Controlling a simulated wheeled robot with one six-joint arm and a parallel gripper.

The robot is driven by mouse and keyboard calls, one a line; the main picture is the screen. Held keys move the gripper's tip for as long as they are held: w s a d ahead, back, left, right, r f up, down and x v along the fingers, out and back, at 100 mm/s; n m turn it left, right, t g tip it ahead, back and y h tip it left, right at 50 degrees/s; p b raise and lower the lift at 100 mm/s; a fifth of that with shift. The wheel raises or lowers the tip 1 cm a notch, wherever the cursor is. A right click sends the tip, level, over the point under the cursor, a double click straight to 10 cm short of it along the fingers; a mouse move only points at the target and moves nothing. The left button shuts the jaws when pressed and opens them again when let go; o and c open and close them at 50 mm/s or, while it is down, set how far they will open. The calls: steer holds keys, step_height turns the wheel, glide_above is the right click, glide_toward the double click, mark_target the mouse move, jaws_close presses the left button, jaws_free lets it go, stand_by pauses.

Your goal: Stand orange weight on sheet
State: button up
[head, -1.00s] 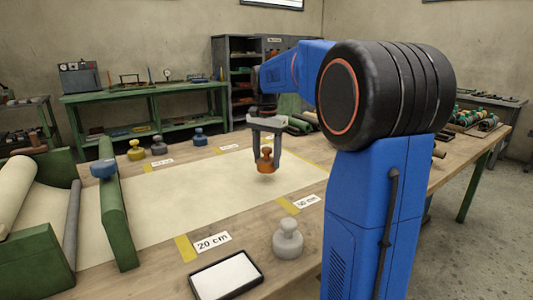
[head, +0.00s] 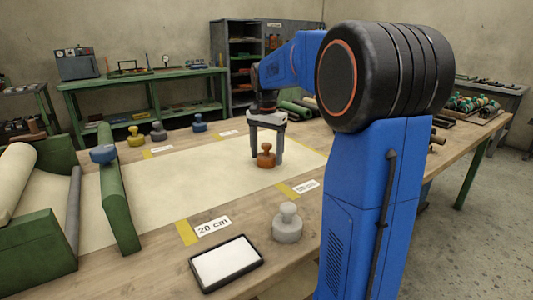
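The orange weight (head: 266,156) stands upright on the pale sheet (head: 190,190), towards its right end, and looks to be resting on it. My gripper (head: 267,160) is above and around the weight. Its two fingers are spread, one on each side, and a gap shows between each finger and the weight's knob. The fingertips reach down close to the sheet. Whether they touch it, I cannot tell.
A grey weight (head: 287,223) and a black-rimmed tray (head: 226,262) stand at the near edge. Yellow (head: 136,143), dark grey (head: 158,131) and blue (head: 200,123) weights line the far edge.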

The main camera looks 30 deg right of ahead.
mark_target(267, 144)
step_height(267, 144, up, 12)
steer(key=shift+r, duration=0.1)
stand_by(0.6)
stand_by(0.4)
